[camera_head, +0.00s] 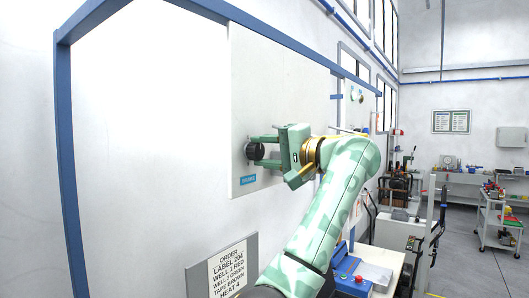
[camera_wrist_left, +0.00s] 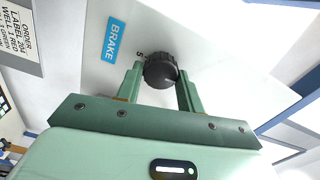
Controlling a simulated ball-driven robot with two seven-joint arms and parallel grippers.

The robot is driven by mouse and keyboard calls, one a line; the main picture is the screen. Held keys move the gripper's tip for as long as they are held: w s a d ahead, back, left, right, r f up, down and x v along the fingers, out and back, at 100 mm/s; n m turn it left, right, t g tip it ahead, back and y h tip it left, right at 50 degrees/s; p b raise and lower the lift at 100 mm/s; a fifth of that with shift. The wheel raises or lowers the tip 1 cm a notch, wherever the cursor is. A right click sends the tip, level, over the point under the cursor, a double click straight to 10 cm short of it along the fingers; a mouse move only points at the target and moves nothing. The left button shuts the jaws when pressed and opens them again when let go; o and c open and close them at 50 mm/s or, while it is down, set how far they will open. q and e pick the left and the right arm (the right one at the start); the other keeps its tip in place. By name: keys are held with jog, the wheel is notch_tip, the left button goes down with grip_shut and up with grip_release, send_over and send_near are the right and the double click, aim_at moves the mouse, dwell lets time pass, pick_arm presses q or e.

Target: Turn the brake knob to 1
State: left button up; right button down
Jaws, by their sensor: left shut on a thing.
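The brake knob (camera_head: 255,151) is black and round, mounted on a white wall panel (camera_head: 262,80). It also shows in the left wrist view (camera_wrist_left: 160,71), with a ribbed rim. A blue BRAKE label (camera_wrist_left: 115,40) sits beside it, and the digit 5 shows at its edge; the other digits are hidden or too small to read. My left gripper (camera_head: 262,152) reaches the knob from the right in the head view. Its two green fingers (camera_wrist_left: 158,87) straddle the knob and are shut on it. My right gripper is not in view.
A grey sign (camera_head: 222,270) with printed order text stands below the panel. A blue frame (camera_head: 70,180) surrounds the wall area. A white-topped bench with a blue box (camera_head: 350,277) stands below my arm. Open floor (camera_head: 470,270) lies at the right.

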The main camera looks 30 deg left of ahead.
pick_arm(q)
jog(key=o, duration=1)
jog(key=shift+f, duration=0.1)
jog(key=shift+d, duration=0.15)
jog(key=shift+s+d, duration=0.2)
jog(key=shift+d, duration=2.45)
jog(key=shift+s+d, duration=0.2)
jog(key=shift+d, duration=2.5)
jog(key=shift+s+d, duration=0.2)
jog(key=shift+d, duration=2.45)
jog(key=shift+b, duration=0.3)
